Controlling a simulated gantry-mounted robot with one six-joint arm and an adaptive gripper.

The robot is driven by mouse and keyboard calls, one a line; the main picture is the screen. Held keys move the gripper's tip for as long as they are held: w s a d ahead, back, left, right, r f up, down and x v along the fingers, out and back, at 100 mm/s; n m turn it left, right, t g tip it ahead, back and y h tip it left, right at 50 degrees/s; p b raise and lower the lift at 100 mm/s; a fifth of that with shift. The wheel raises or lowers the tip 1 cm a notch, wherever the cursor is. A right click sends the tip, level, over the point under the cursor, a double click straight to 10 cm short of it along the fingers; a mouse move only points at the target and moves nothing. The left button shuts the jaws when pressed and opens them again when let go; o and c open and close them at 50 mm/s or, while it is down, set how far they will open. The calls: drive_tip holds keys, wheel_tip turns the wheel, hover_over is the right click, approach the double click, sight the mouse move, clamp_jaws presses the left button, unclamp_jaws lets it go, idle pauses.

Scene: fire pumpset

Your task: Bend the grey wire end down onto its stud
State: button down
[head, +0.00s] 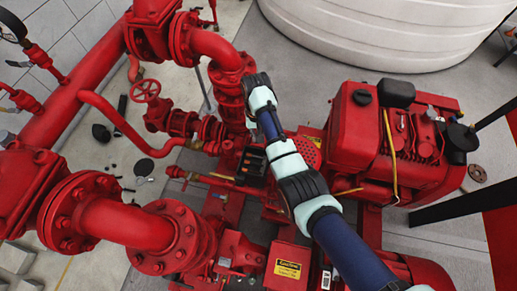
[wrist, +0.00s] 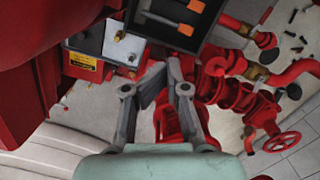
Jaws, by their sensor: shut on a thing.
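My gripper (wrist: 167,80) shows in the wrist view, its grey fingers reaching up toward the battery-like box (wrist: 98,56). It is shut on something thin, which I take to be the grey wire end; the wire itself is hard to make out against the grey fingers. A small brass stud (wrist: 120,36) stands on top of the box, left of and above the fingertips. Another small metal fitting (wrist: 131,73) shows near the box's edge, closer to the fingers. In the head view the gripper is hidden behind my arm.
A black tray (wrist: 147,38) with orange-handled tools lies just beyond the fingers; it also shows in the head view (head: 252,166). Red pipes and a valve wheel (wrist: 281,142) stand to the right. The red engine (head: 360,140) is right of my arm.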

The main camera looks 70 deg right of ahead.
drive_tip(key=r, duration=0.1)
drive_tip(key=s+a+r, duration=0.1)
drive_tip(key=shift+s+a+r, duration=0.15)
drive_tip(key=shift+r, duration=0.2)
idle(0.4)
